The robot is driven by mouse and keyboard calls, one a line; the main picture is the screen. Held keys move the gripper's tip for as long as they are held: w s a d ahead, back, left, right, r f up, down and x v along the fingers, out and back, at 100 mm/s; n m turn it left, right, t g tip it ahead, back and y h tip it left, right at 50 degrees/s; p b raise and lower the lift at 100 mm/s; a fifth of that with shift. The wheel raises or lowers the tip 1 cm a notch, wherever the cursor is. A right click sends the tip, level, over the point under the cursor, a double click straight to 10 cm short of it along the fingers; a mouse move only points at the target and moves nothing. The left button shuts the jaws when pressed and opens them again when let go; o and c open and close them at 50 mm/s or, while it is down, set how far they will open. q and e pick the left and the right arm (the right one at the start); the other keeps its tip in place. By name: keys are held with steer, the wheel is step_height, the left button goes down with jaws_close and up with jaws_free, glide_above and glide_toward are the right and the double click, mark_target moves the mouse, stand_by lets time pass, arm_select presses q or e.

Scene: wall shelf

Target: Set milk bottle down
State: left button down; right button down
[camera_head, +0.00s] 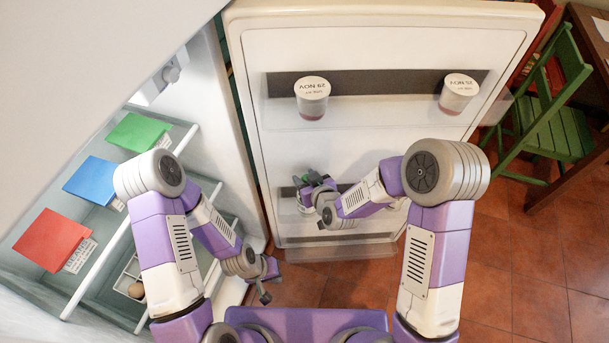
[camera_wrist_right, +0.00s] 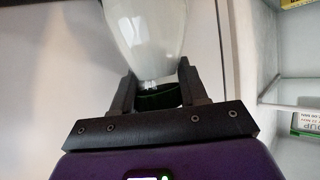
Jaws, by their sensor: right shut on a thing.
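The milk bottle (camera_wrist_right: 148,38) is whitish with a green cap (camera_wrist_right: 158,98). In the right wrist view my right gripper (camera_wrist_right: 158,80) is shut on it at the neck, one finger on each side. In the head view the green cap (camera_head: 314,178) shows between the fingers of my right gripper (camera_head: 309,188), at the lower shelf of the open fridge door (camera_head: 360,55). Most of the bottle is hidden there, and I cannot tell whether its base touches the shelf. My left gripper (camera_head: 268,282) is low, between the fridge and the door, apparently open and empty.
Two cups, one on the left (camera_head: 312,97) and one on the right (camera_head: 459,93), stand on the upper door shelf. Green (camera_head: 138,132), blue (camera_head: 92,180) and red (camera_head: 52,238) boxes sit inside the fridge at the left. A green chair (camera_head: 550,120) stands at the right.

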steer(key=shift+w+f, duration=0.25)
steer(key=shift+w, duration=0.05)
steer(key=c, duration=0.9)
jaws_free()
steer(key=shift+s+f, duration=0.1)
steer(key=shift+f, duration=0.1)
steer(key=shift+o, duration=0.2)
